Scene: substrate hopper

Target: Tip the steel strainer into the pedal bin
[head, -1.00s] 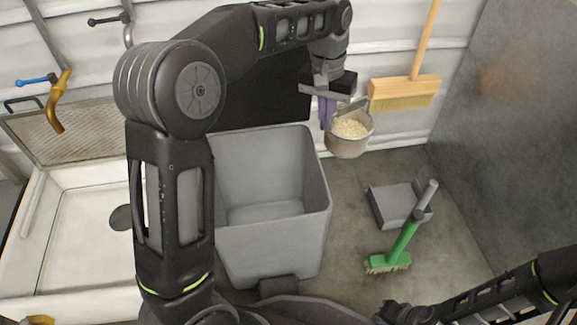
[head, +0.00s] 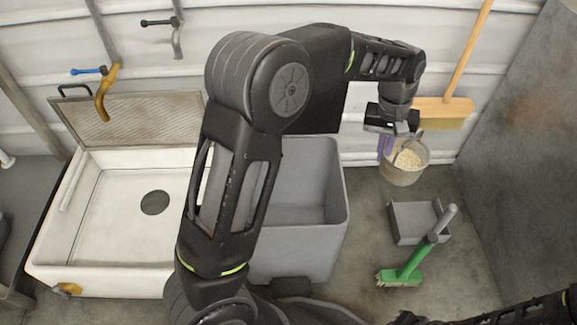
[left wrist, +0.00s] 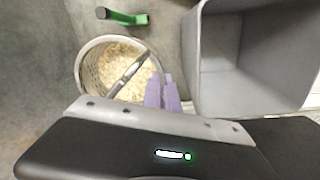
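The steel strainer (head: 403,177), a round pail-like vessel holding pale grains (head: 411,158), hangs upright to the right of the grey bin. It also shows in the left wrist view (left wrist: 88,75), with a handle across its opening. My left gripper (head: 386,147) has purple fingers close together at the strainer's rim, shut on it; the exact contact is hard to see. The fingertips show in the left wrist view (left wrist: 163,92). The pedal bin (head: 312,258) is open and looks empty inside; my left arm hides its left part. My right gripper is out of view.
A green brush (head: 402,275) and a grey dustpan (head: 416,222) are on the floor right of the bin. A broom (head: 443,110) is at the back wall. A white sink (head: 105,235) stands left. A metal panel (head: 530,150) bounds the right.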

